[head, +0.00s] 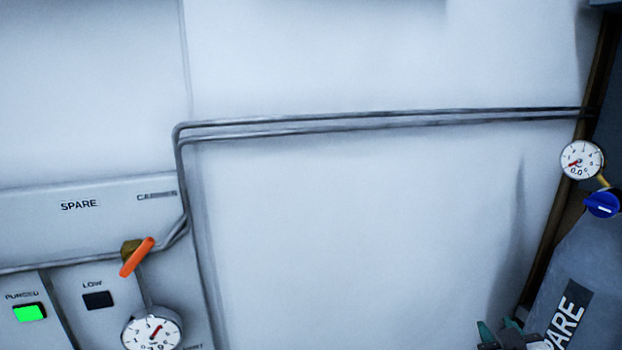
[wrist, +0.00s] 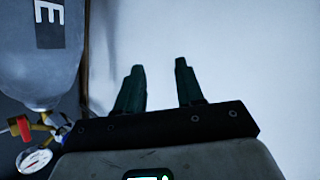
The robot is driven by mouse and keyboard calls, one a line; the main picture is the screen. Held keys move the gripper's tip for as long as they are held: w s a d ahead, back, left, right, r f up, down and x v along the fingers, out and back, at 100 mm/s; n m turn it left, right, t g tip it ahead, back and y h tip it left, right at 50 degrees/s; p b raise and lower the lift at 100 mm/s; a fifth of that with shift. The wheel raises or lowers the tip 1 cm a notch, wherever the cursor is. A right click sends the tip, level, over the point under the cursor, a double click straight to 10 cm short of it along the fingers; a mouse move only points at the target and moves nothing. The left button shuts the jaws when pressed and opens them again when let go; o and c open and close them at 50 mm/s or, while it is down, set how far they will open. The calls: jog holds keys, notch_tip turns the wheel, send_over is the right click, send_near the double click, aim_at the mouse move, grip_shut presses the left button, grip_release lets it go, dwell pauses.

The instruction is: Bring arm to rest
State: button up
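My gripper (wrist: 160,88) shows in the wrist view with its two dark green fingers apart and nothing between them. White wall lies beyond the fingertips. In the head view only a small part of my gripper (head: 498,332) shows at the bottom edge, in front of or beside the grey cylinder (head: 578,262) at the right. The cylinder also shows in the wrist view (wrist: 42,78), to the left of the fingers and apart from them. The rest of my arm is mostly out of view.
A panel marked SPARE (head: 95,225) stands lower left, with an orange valve lever (head: 137,257), a lit green PURGED indicator (head: 30,313), a dark LOW indicator (head: 98,300) and a gauge (head: 152,330). Grey pipes (head: 380,122) cross the wall. A blue knob (head: 602,204) and gauge (head: 582,160) top the cylinder.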

jog(key=s+a+f+m+g+y, duration=0.15)
jog(key=s+f+g, duration=0.25)
jog(key=s+f, duration=0.45)
jog(key=s+a+f+g+y, duration=0.1)
jog(key=s+a+f+g, duration=0.2)
jog(key=s+f, duration=0.55)
jog(key=s+f+g, duration=0.3)
jog(key=s, duration=0.6)
jog(key=s+a+f+g+y, duration=0.1)
jog(key=s+f+g, duration=0.2)
jog(key=s, duration=0.5)
jog(key=shift+s+a+f+m+b, duration=0.2)
jog(key=shift+s+f+m+b, duration=0.2)
jog(key=shift+f, duration=0.1)
